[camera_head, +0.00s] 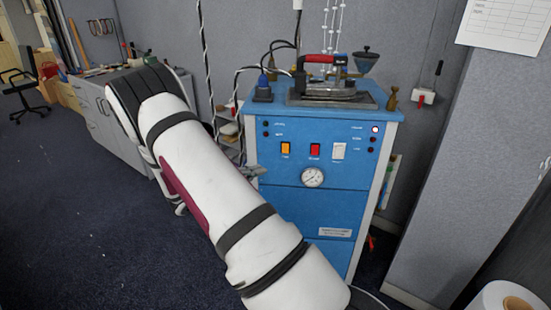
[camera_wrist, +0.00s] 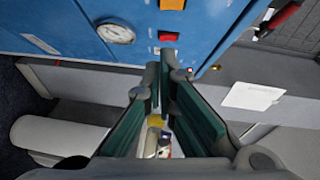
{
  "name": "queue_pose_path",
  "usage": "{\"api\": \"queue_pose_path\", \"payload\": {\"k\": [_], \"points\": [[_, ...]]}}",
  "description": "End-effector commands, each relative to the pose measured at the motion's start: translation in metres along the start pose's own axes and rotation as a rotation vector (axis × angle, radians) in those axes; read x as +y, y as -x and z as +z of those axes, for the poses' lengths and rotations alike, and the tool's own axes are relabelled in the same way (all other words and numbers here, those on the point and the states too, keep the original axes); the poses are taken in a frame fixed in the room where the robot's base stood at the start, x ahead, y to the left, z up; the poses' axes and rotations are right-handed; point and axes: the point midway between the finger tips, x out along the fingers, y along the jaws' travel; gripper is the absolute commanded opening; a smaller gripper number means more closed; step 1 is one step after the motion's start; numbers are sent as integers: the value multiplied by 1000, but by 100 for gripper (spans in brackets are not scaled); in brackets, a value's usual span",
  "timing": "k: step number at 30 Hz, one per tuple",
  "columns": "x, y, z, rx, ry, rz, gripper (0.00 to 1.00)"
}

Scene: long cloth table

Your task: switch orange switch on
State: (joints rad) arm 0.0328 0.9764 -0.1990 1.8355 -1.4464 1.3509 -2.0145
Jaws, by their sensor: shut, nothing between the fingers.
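The orange switch (camera_head: 285,148) is at the left of a row of three on the front of a blue machine (camera_head: 270,200). The red switch (camera_head: 314,150) is in the middle and the white switch (camera_head: 338,151) at the right. In the wrist view the orange switch (camera_wrist: 172,4) is cut by the top edge, with the red switch (camera_wrist: 168,36) below it. My gripper (camera_wrist: 160,65) is shut and empty; its fingertips overlap the panel just below the red switch in that view. I cannot tell whether the tips touch the panel.
A pressure gauge (camera_head: 312,177) sits below the switches. An iron (camera_head: 328,85) stands on the machine's top, with cables at its left. A wall corner (camera_head: 440,180) stands to the right. My arm crosses in front of the machine's lower left.

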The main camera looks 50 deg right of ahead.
Motion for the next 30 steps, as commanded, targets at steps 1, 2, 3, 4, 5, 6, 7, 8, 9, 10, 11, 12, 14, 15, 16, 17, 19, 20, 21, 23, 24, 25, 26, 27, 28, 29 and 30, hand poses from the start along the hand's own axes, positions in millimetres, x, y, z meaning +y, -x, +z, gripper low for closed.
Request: {"api": "queue_pose_path", "payload": {"k": [1,2,3,4,5,6,7,8,9,10,11,12,14,15,16,17,19,20,21,23,24,25,26,27,28,29,30], "points": [[0,0,0,0,-1,1,0],[0,0,0,0,-1,1,0],[0,0,0,0,-1,1,0],[0,0,0,0,-1,1,0],[0,-1,0,0,-2,1,0],[0,-3,0,1,-2,1,0],[0,-5,0,1,-2,1,0],[0,-8,0,2,-2,2,0],[0,-12,0,3,-3,2,0],[0,-16,0,3,-3,1,0],[0,-21,-1,3,-3,1,0],[-1,-28,-1,5,-3,1,0],[0,-39,-1,5,-4,1,0],[0,-47,-1,5,-3,2,0],[0,-53,-1,5,-3,2,0],[0,-59,-1,5,-3,2,0],[0,-73,-1,5,-2,2,0],[0,-79,-1,4,-2,2,0],[0,-87,-1,5,-3,3,0],[0,-98,-1,4,-3,2,0],[0,-105,-1,4,-3,2,0],[1,-107,5,1,-6,3,0],[1,-110,9,1,-6,3,0],[1,-114,13,1,-5,3,0],[1,-116,16,2,-5,3,0],[1,-118,18,1,-5,3,0],[1,-121,21,2,-5,3,0]]}}
